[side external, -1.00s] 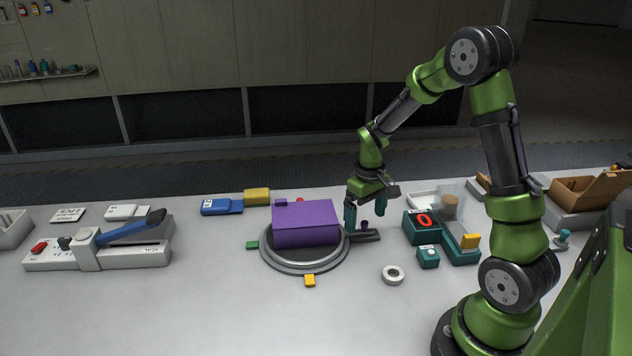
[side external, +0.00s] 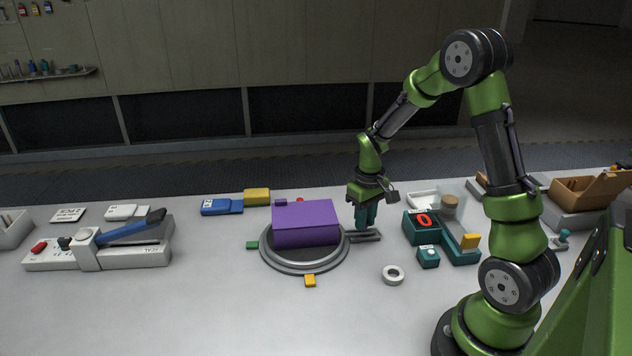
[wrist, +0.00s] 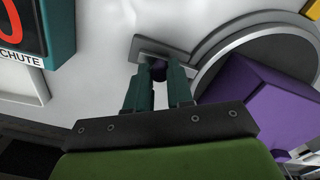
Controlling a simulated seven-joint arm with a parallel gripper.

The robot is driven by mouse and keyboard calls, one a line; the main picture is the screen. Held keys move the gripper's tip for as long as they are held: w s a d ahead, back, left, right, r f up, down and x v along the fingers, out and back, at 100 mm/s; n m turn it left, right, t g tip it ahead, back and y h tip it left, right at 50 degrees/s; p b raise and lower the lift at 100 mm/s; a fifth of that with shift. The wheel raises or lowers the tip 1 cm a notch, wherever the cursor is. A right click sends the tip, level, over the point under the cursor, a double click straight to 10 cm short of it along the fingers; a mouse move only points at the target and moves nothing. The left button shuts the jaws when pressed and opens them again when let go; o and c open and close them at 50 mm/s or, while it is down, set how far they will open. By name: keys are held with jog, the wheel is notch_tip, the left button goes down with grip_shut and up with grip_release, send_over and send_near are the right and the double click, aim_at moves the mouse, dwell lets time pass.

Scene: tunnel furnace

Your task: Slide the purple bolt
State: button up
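The purple bolt (wrist: 158,70) shows as a small dark purple knob on a grey slide bar (wrist: 179,59) in the wrist view. In the side view the bar (side external: 372,239) juts from the right edge of the round turntable, and my fingers hide the knob. My gripper (side external: 366,226) points down over the bar with its fingers drawn together. In the wrist view my gripper (wrist: 160,76) has one finger on each side of the knob, closed on it. A purple box (side external: 305,224) sits on the turntable (side external: 282,265) to the left of my gripper.
A teal unit with a red 0 display (side external: 423,222) stands close to the right of my gripper. A white ring (side external: 393,274) lies in front.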

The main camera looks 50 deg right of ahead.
aim_at(375, 233)
jog(key=shift+c, duration=1.3)
jog(key=shift+s+d, duration=0.1)
jog(key=shift+d, duration=0.05)
jog(key=shift+s+d, duration=0.95)
jog(key=o, duration=1.7)
jog(key=shift+r, duration=3.5)
